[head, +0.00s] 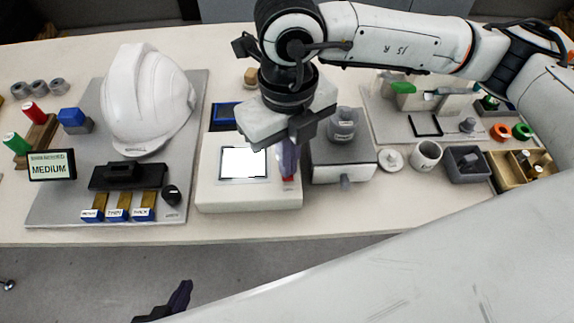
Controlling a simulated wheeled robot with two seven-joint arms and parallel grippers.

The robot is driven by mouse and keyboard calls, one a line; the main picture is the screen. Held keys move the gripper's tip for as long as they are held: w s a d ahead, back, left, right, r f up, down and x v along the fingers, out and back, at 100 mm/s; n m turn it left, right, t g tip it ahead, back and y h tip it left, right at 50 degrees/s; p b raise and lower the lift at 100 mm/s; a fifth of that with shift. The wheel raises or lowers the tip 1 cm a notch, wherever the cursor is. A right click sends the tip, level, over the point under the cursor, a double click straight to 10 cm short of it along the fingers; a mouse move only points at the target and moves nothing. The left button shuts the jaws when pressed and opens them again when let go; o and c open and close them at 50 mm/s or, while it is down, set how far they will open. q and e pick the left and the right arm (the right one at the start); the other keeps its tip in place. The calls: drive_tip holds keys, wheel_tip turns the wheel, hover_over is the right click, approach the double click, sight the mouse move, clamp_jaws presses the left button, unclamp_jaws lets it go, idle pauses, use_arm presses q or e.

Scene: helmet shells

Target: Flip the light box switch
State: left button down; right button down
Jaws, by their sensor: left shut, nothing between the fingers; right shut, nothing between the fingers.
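The light box (218,198) is a low, pale box near the table's front edge. Its square panel (243,162) glows bright white. A small red part, which looks like its switch (289,180), shows at the right side of its top, partly covered by my gripper. My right gripper (288,162) reaches down from above, shut and empty, with its dark purple fingers right at the red part. I cannot tell whether they touch or which way the switch is tilted. My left gripper (178,300) is shut and empty, low in front of the table over the floor.
A white helmet shell (145,98) stands on a grey board at the left, behind a MEDIUM sign (52,165). A grey box with a knob (343,160) stands close right of the light box. A white mug (426,156) and a dark bin (466,164) are further right.

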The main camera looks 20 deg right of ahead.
drive_tip(key=shift+f+b, duration=0.8)
idle(0.4)
drive_tip(key=shift+r, duration=0.15)
wheel_tip(320, 180, up, 7)
drive_tip(key=p, duration=0.3)
drive_tip(key=shift+p, duration=0.3)
drive_tip(key=shift+s+f, duration=0.1)
drive_tip(key=shift+f, duration=0.1)
idle(0.4)
